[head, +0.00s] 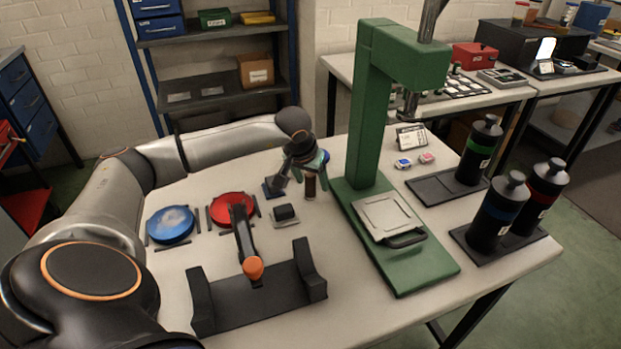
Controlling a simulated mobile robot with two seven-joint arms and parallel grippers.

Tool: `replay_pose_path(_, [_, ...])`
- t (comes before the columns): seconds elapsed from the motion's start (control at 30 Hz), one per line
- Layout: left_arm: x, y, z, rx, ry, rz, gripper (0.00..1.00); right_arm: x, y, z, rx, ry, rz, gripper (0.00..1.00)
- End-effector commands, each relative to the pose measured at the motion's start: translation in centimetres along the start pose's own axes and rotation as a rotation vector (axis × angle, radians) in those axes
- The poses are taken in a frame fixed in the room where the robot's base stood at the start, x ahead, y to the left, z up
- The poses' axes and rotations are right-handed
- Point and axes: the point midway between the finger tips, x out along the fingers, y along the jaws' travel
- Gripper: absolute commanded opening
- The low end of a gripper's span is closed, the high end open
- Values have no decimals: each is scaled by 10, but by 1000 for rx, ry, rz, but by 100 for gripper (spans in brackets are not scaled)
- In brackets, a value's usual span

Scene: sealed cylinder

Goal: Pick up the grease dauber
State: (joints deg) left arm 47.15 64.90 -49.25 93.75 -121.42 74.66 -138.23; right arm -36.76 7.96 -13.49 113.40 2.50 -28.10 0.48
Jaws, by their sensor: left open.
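My left gripper (298,172) is at the back middle of the table, pointing down, open. A small dark reddish-brown upright piece (310,186) stands right below and between its fingers; it may be the grease dauber or its handle, but it is too small to tell. The gripper partly hides it, and I cannot tell whether they touch. A dark square base (273,188) is just left of it. My right gripper is not in view.
A green press (362,110) stands close on the right. In front are a black cradle (265,307) with an orange-tipped tool (253,267), a small black block (285,212), and blue (170,224) and red (232,207) round dishes. Black bottles (498,212) stand at the right.

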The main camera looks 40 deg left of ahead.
Motion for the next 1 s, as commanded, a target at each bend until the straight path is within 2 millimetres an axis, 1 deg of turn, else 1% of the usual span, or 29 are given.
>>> replay_pose_path(0.03, [8,1,1,1,-2,1,69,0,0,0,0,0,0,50])
replay_pose_path(0.13, [15,0,1,2,-1,0,69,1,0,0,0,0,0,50])
replay_pose_path(0.37, [16,0,0,2,0,0,69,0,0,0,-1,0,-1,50])
replay_pose_path(0.4, [16,0,0,2,0,0,66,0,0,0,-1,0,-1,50])
replay_pose_path(1.0, [16,0,0,1,1,0,0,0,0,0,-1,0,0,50])
